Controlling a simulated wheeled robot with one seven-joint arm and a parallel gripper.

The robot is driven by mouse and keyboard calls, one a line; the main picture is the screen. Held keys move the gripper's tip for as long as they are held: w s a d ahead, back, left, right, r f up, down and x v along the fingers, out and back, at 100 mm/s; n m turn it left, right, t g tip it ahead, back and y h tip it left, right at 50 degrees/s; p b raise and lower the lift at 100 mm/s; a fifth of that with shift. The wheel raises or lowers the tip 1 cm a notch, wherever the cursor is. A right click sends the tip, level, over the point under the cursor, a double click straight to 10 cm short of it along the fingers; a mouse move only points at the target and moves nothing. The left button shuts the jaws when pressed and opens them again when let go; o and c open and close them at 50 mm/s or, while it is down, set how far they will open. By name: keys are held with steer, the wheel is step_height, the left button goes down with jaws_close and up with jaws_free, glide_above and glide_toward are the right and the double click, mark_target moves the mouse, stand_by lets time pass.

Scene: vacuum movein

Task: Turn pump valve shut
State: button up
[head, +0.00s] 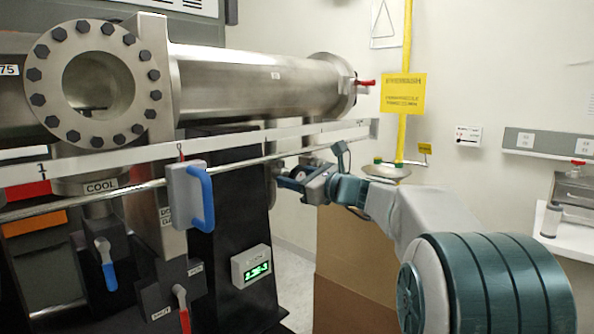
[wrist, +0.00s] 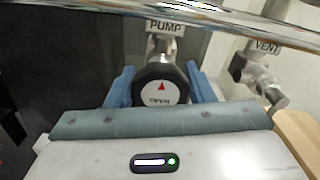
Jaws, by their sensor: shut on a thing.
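The pump valve is a black round knob (wrist: 160,90) with a white face, a red arrow pointing up and small lettering below it. It sits on a metal stem under the PUMP label (wrist: 165,26) in the wrist view. My gripper (wrist: 161,80) has its blue fingers on the left and right sides of the knob and is shut on it. In the head view my gripper (head: 302,182) reaches in below the rail, right of the black column. The knob is small there and partly hidden by my gripper.
A VENT valve (wrist: 258,75) stands right of the pump valve. A metal rail (head: 260,160) runs just above my gripper. A blue-handled grey box (head: 188,195), a lit green display (head: 256,268) and a cardboard box (head: 352,255) are nearby.

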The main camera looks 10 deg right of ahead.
steer(key=shift+d+m, duration=0.1)
steer(key=shift+m, duration=0.3)
steer(key=o, duration=1)
steer(key=shift+c, duration=0.2)
steer(key=b+v, duration=0.1)
steer(key=v, duration=1.2)
steer(key=shift+s+d, duration=0.25)
steer(key=shift+s, duration=0.1)
